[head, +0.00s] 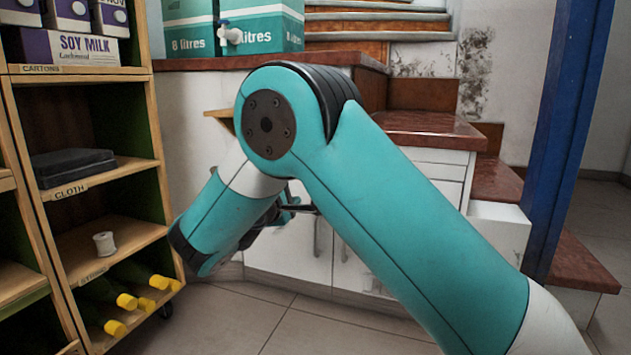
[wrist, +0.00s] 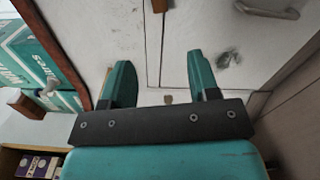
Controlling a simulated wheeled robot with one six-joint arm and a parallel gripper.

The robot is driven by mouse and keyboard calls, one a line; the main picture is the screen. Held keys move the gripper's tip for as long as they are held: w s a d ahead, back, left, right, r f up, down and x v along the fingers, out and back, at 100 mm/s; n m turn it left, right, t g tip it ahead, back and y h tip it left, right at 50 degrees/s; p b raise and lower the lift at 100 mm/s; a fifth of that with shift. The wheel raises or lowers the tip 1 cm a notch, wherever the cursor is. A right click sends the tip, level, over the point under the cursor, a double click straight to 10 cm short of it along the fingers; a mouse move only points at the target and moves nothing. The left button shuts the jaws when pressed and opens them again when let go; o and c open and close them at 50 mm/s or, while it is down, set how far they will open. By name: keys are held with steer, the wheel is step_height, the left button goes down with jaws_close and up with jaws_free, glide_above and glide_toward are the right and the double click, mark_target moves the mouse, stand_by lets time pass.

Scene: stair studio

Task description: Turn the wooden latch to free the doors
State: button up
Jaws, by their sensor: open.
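The white cabinet doors (head: 290,250) are under the counter in the head view, behind my arm. Pale door panels (wrist: 215,30) also fill the middle of the wrist view. A small brown wooden block, apparently the latch (wrist: 159,5), shows at the top edge of the wrist view, cut off by the frame; its full angle cannot be seen. In the head view my arm hides any latch. My gripper (wrist: 158,72) is open, its two teal fingers apart with nothing between them. The block lies beyond the fingertips, and no contact shows.
A wooden shelf unit (head: 110,206) with bottles and a spool stands at the left. Teal boxes (head: 262,27) with a tap sit on the counter, and appear at the wrist view's left. A metal handle (wrist: 268,9) projects at upper right. A blue post (head: 568,140) stands right.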

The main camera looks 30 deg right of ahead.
steer(key=p+x, duration=0.8)
steer(key=x, duration=0.9)
steer(key=shift+d+r, duration=0.1)
steer(key=shift+r, duration=0.05)
